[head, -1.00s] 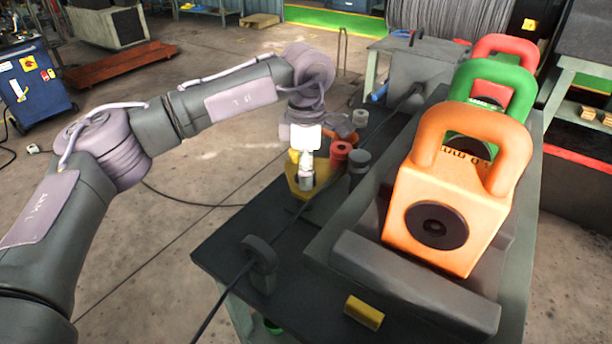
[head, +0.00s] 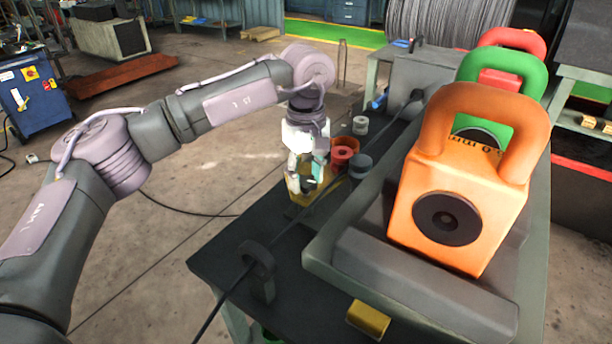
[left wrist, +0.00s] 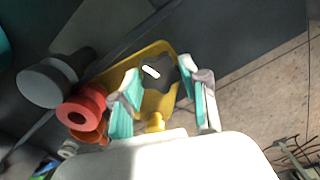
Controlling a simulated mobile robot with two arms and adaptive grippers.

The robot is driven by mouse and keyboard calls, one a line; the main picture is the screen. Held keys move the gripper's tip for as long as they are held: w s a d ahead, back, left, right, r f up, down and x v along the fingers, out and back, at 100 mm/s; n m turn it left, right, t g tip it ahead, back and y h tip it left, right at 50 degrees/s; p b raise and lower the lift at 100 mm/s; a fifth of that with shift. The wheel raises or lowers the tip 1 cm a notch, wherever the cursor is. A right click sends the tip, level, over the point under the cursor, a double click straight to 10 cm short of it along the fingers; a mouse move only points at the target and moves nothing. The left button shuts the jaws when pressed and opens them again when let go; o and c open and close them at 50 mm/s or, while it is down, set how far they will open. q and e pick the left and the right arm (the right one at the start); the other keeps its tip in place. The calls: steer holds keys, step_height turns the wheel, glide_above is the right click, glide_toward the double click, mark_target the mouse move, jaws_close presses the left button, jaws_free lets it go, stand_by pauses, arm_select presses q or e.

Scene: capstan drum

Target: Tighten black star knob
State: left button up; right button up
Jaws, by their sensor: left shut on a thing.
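The black star knob (left wrist: 158,76) shows in the left wrist view as a dark lobed shape with a white mark on top. It sits over a yellow bracket (left wrist: 166,48). The bracket also shows in the head view (head: 300,198), under my left gripper (head: 309,182). My left gripper points down, with teal finger pads on either side of the knob, and is shut on it. In the left wrist view its fingers (left wrist: 160,80) stand left and right of the knob. The fingers mostly hide the knob in the head view. My right gripper is not in view.
Red (head: 343,157) and grey (head: 361,168) rollers stand right of the gripper. A dark cable runs past them through a grey guide (head: 260,270). Orange (head: 435,195), green (head: 540,75) and red (head: 518,40) handled blocks fill the tray at right. Open floor lies left.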

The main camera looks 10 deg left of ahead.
mark_target(306, 181)
arm_select(q)
steer(key=shift+r+m, duration=0.1)
steer(key=shift+m, duration=1.5)
steer(key=o, duration=1.1)
steer(key=shift+o, duration=0.2)
step_height(306, 181, up, 12)
